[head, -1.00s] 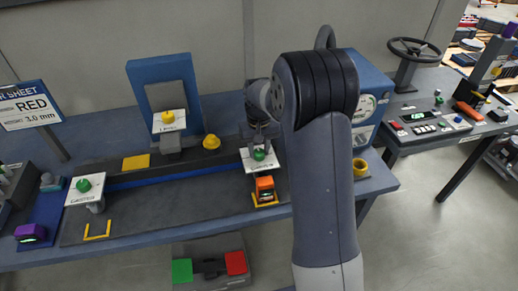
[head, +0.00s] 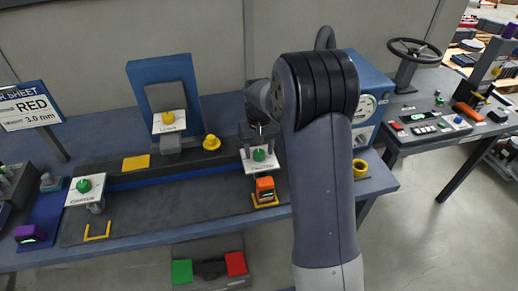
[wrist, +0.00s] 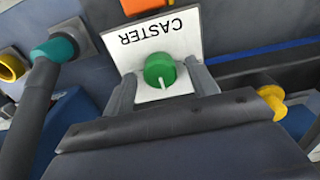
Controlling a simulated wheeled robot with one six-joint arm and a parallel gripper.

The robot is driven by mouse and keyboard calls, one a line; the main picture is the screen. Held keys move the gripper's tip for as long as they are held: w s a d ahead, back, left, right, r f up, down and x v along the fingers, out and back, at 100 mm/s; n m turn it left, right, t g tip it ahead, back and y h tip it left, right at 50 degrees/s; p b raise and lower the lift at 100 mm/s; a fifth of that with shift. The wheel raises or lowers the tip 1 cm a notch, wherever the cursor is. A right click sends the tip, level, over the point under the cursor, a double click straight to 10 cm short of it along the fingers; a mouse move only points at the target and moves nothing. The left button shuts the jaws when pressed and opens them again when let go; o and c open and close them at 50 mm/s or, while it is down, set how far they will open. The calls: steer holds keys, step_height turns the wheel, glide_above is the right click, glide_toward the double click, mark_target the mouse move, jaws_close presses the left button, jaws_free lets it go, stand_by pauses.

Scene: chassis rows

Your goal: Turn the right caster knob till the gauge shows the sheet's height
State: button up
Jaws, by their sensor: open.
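The right caster knob (head: 259,155) is a round green knob on a white plate. In the wrist view the green knob (wrist: 158,68) has a pale pointer line on the side facing my gripper, and its plate (wrist: 178,38) reads CASTER. My gripper (wrist: 163,84) is open, one finger on each side of the knob. I see no clear grip on it. In the head view my gripper (head: 260,133) is just behind and above the knob. An orange gauge (head: 265,187) stands in front of this knob; its reading is too small to tell.
A left caster knob (head: 83,186) stands on the bench with a purple gauge (head: 31,233) to its left. A yellow knob (head: 168,118) is on the blue frame. A blue box with a dial (head: 366,104) is right of my arm. Red and green pedals (head: 235,263) lie below.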

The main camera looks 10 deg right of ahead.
mark_target(259, 152)
step_height(259, 152, up, 11)
steer(key=b, duration=0.1)
stand_by(0.3)
steer(key=shift+f, duration=0.25)
step_height(259, 152, down, 10)
steer(key=shift+f+p, duration=0.15)
steer(key=shift+p, duration=0.4)
steer(key=shift+f, duration=0.1)
steer(key=shift+m, duration=0.3)
